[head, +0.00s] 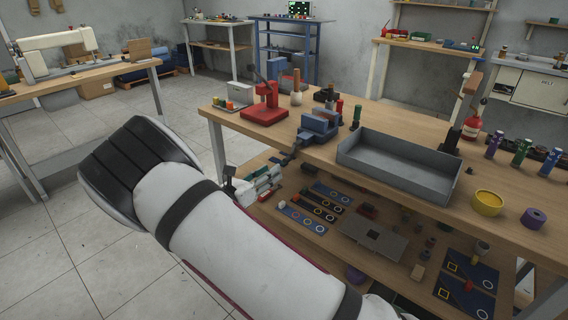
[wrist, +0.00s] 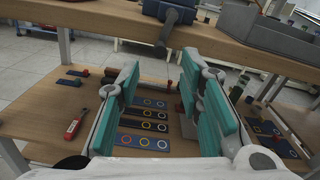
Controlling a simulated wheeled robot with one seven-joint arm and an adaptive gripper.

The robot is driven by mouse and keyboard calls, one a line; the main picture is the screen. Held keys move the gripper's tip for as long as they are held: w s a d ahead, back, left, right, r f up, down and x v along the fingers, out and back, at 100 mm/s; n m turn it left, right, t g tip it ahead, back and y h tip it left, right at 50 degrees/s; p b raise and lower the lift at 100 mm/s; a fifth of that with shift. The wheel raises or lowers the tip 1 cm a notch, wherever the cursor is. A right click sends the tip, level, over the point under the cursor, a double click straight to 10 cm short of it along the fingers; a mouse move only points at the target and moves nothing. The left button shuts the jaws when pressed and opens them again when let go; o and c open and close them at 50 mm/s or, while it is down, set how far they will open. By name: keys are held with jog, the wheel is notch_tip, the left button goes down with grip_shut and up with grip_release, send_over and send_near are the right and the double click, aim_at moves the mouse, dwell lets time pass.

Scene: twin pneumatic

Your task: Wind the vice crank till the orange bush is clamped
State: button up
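The blue-grey vice (head: 317,125) stands at the front edge of the upper bench top, left of the grey tray. Its dark crank (head: 290,157) hangs out past that edge. In the wrist view the vice (wrist: 178,8) is cut off at the top, and the crank (wrist: 168,30) shows below it. My gripper (wrist: 160,76) is open, with teal pads apart and nothing seen between them. It is below the bench top and short of the crank. In the head view my gripper (head: 258,186) is partly hidden by my arm. I cannot make out the orange bush.
The grey tray (head: 385,175) stands right of the vice, and a red press (head: 266,108) stands to its left. The bench top's front edge (wrist: 240,42) runs above my fingers. The lower shelf (head: 325,238) holds marked boards and loose parts.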

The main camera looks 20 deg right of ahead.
aim_at(284, 161)
jog(key=b+x, duration=0.1)
jog(key=x, duration=0.7)
grip_shut()
